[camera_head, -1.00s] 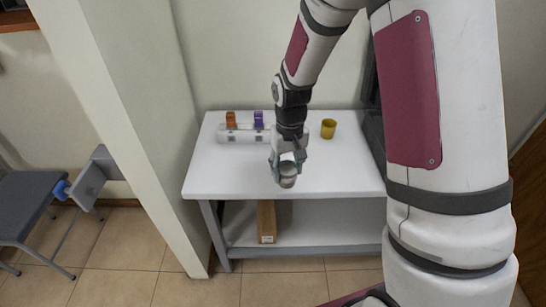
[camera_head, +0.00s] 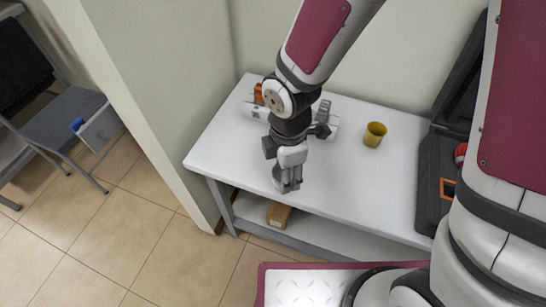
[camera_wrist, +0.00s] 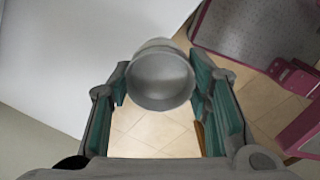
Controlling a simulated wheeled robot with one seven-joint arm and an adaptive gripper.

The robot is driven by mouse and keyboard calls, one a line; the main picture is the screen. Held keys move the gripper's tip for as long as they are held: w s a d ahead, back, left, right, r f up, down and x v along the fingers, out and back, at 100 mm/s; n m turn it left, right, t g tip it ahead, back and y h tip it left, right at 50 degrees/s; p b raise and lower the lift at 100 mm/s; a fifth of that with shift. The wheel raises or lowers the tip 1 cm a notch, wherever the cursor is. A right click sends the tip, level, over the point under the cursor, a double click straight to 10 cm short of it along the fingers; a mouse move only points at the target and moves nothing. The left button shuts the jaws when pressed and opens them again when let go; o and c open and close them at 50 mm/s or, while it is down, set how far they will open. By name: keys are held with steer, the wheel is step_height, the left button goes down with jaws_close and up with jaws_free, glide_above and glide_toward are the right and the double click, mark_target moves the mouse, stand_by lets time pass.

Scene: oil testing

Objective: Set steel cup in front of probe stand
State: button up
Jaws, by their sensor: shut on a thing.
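The steel cup (camera_wrist: 160,78) is a round grey metal cup between the teal-padded fingers of my gripper (camera_wrist: 166,100) in the wrist view, its round face toward the camera. In the head view my gripper (camera_head: 289,181) points down near the front left edge of the white table, and the cup is mostly hidden by the fingers. A low white stand (camera_head: 256,111) with an orange piece on it lies along the back of the table behind my gripper; it seems to be the probe stand. My arm hides its middle.
A yellow cup (camera_head: 374,134) stands on the white table (camera_head: 350,180), right of the stand. An open black case (camera_head: 437,180) is at the table's right. A brown box (camera_head: 279,214) lies on the lower shelf. The table's middle front is clear.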

steer(key=s+a+n, duration=0.2)
steer(key=s+n, duration=0.2)
steer(key=n, duration=0.2)
steer(key=w, duration=0.5)
steer(key=w+f, duration=0.1)
steer(key=w, duration=0.4)
steer(key=w+a, duration=0.1)
steer(key=w, duration=0.4)
steer(key=shift+w+a+f, duration=0.1)
steer(key=shift+w+f, duration=0.1)
steer(key=shift+f, duration=1.95)
steer(key=shift+f, duration=0.1)
steer(key=o, duration=1.2)
step_height(320, 180, up, 12)
